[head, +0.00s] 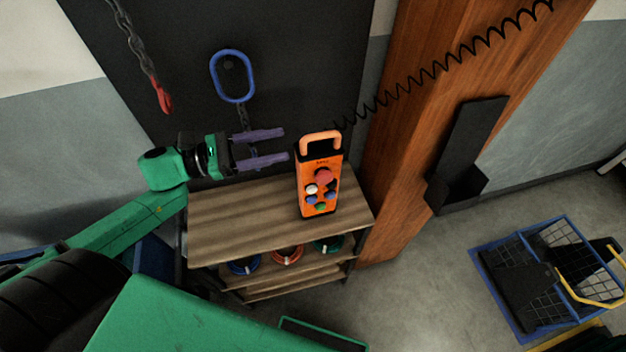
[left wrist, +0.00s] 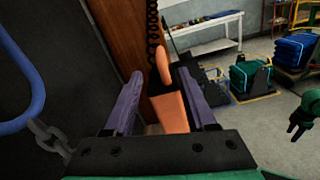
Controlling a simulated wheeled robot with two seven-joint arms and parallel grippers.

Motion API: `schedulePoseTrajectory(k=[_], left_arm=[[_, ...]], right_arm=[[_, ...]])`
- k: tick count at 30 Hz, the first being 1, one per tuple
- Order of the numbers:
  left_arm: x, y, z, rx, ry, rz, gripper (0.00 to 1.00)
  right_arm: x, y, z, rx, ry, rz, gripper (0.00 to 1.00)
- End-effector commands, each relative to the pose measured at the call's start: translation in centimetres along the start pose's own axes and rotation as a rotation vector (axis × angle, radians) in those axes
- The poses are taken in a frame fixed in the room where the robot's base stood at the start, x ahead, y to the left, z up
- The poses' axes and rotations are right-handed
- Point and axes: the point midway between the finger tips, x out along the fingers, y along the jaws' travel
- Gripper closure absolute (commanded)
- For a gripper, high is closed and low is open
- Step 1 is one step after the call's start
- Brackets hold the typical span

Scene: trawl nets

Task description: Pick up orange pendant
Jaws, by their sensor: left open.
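The orange pendant (head: 319,180) stands upright on the top of a wooden shelf (head: 230,215) in the head view. It has an orange handle on top and several coloured buttons on its face. A black coiled cord runs from it up to the right. My left gripper (head: 287,145) is open, its two purple fingers pointing at the pendant from the left. In the left wrist view the pendant (left wrist: 171,110) shows between the open fingers (left wrist: 155,90), beyond the tips; its lower part is partly hidden.
A blue ring (head: 232,76) on a chain hangs behind my left gripper, and a red hook (head: 164,98) hangs at upper left. A wooden post (head: 412,100) with a black holder (head: 466,155) stands right of the shelf. A blue crate (head: 545,275) is on the floor.

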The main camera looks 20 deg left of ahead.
Motion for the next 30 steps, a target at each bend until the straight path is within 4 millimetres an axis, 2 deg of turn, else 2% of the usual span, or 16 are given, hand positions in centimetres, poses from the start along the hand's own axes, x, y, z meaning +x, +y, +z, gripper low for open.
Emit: schedulePoseTrajectory(k=[1,3,6,11,14,16,21,27,29,30], left_arm=[[1.4,-0.2,-0.7,0.006,-0.003,-0.005,0.44],[3.0,-0.1,-0.7,0.004,-0.002,-0.003,0.44],[4.2,0.0,-0.4,0.001,-0.001,0.0,0.44],[6.0,-0.1,-0.2,0.002,-0.002,0.0,0.44],[7.5,0.0,0.1,0.003,-0.002,0.001,0.44],[8.4,0.1,0.4,-0.001,-0.004,0.005,0.44],[9.7,0.1,0.3,-0.003,-0.001,0.004,0.44],[9.7,0.0,0.2,-0.004,0.0,0.003,0.44],[9.7,0.0,0.2,-0.004,0.0,0.003,0.63],[9.7,0.0,0.2,-0.004,0.0,0.003,0.78]], right_arm=[[1.5,0.5,0.7,-0.002,-0.009,0.007,0.5],[2.3,1.2,1.7,-0.003,-0.023,0.017,0.5],[2.7,2.0,2.5,-0.002,-0.036,0.027,0.5],[3.6,2.0,2.0,-0.002,-0.026,0.028,0.5],[4.2,1.3,1.4,0.0,-0.014,0.018,0.5],[4.0,0.7,1.1,0.002,-0.011,0.009,0.5],[3.9,0.4,1.1,0.001,-0.01,0.006,0.5],[3.9,0.8,1.2,-0.001,-0.012,0.01,0.5],[3.9,0.8,1.2,-0.001,-0.013,0.011,0.5],[3.9,0.8,1.2,-0.001,-0.013,0.011,0.5]])
